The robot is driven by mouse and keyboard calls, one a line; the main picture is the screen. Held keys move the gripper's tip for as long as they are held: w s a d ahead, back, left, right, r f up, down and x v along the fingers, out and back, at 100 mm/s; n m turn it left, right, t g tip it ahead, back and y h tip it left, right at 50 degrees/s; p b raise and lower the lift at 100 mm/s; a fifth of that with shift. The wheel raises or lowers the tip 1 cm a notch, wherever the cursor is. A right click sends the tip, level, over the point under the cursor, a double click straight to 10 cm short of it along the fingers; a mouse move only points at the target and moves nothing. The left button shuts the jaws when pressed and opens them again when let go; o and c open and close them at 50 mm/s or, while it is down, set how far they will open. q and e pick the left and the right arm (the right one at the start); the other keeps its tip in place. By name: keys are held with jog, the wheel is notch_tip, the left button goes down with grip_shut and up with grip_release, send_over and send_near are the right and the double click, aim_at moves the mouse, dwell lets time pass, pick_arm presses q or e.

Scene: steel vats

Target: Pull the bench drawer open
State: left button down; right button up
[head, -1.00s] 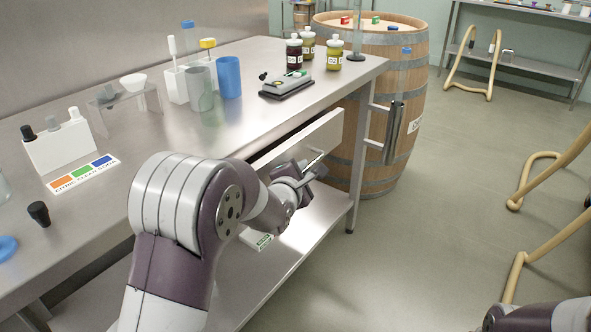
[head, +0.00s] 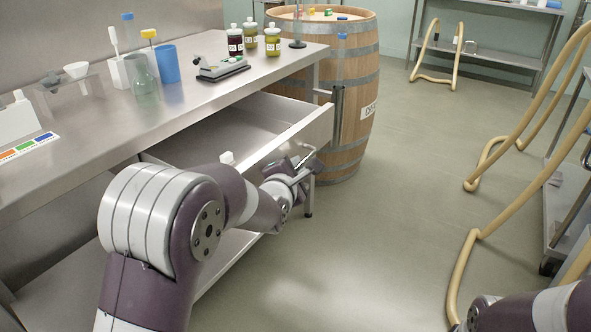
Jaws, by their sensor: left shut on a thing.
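The bench drawer (head: 243,123) stands well out from under the steel bench top, and its inside shows. Its floor looks mostly bare, with a small white thing (head: 227,157) at the near end. My left gripper (head: 303,166) is at the drawer's front face, shut on the drawer handle (head: 314,153). My arm hides the near part of the drawer front, and the fingertips are small and partly hidden. Part of my right arm shows at the bottom right corner; its gripper is out of view.
Bottles (head: 236,40), a black-and-grey instrument (head: 222,68), a blue cup (head: 168,63) and a glass beaker (head: 144,76) stand on the bench (head: 100,120). A wooden barrel (head: 350,70) stands behind the drawer. Tan hoses (head: 470,184) lie to the right. The floor between is clear.

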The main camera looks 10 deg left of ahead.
pick_arm(q)
jog(key=shift+d, duration=0.1)
dwell(0.3)
jog(key=c, duration=1.4)
grip_release()
jog(key=shift+c, duration=0.2)
jog(key=shift+s, duration=0.1)
jog(key=p+v, duration=0.2)
jog(key=v, duration=1)
jog(key=shift+s, duration=0.3)
jog(key=shift+r, duration=0.1)
